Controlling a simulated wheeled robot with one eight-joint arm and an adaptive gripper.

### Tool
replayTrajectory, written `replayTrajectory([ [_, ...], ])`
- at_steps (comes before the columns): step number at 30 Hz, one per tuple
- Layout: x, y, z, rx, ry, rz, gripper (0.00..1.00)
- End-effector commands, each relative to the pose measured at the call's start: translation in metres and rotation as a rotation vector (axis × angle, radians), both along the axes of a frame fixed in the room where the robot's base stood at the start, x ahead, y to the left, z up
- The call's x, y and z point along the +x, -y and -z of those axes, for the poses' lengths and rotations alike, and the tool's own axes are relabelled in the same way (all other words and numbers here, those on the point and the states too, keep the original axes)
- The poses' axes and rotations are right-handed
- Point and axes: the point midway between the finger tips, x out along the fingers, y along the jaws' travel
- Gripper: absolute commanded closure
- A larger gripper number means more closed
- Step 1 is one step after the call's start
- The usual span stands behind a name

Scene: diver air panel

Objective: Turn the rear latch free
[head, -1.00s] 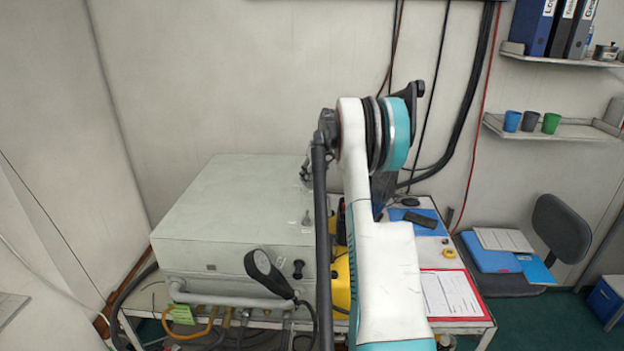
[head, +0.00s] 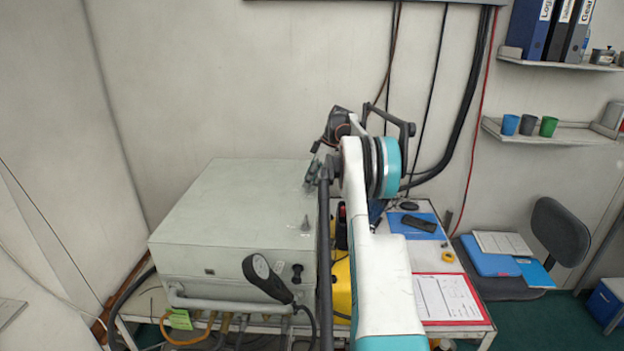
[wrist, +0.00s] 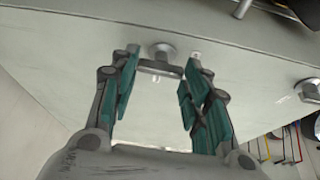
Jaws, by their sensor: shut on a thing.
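The grey panel case (head: 220,205) stands on the table, lid closed. The rear latch (wrist: 162,50) has a round metal boss and a flat bar, seen at the top middle of the wrist view. My gripper (wrist: 162,62) has its two teal-padded fingers on either side of this latch, shut on it. In the head view my gripper (head: 314,174) is at the case's far right edge, and the latch there is largely hidden by it. A second, front latch (head: 305,224) stands free near the case's front right; it also shows at the right of the wrist view (wrist: 308,88).
A yellow object (head: 341,285) stands right of the case, partly behind my arm. A red-edged clipboard (head: 447,298) lies on the table. Black cables (head: 468,110) hang on the wall.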

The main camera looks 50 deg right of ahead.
Motion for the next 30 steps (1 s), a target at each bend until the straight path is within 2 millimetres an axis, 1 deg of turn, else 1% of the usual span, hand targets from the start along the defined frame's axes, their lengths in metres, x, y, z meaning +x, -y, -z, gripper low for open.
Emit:
replayTrajectory([
  [7, 0.0005, 0.0009, -0.0004, -0.001, 0.001, -0.057, 0.81],
  [20, 0.0007, 0.001, -0.0003, -0.002, 0.001, -0.066, 0.81],
  [21, 0.0006, 0.0009, -0.0003, -0.002, 0.001, -0.066, 0.55],
  [23, 0.0006, 0.0009, -0.0003, -0.001, 0.001, -0.066, 0.41],
  [24, 0.0006, 0.0009, -0.0003, -0.001, 0.001, -0.066, 0.37],
  [30, 0.0005, 0.0008, -0.0001, -0.001, 0.001, -0.066, 0.37],
])
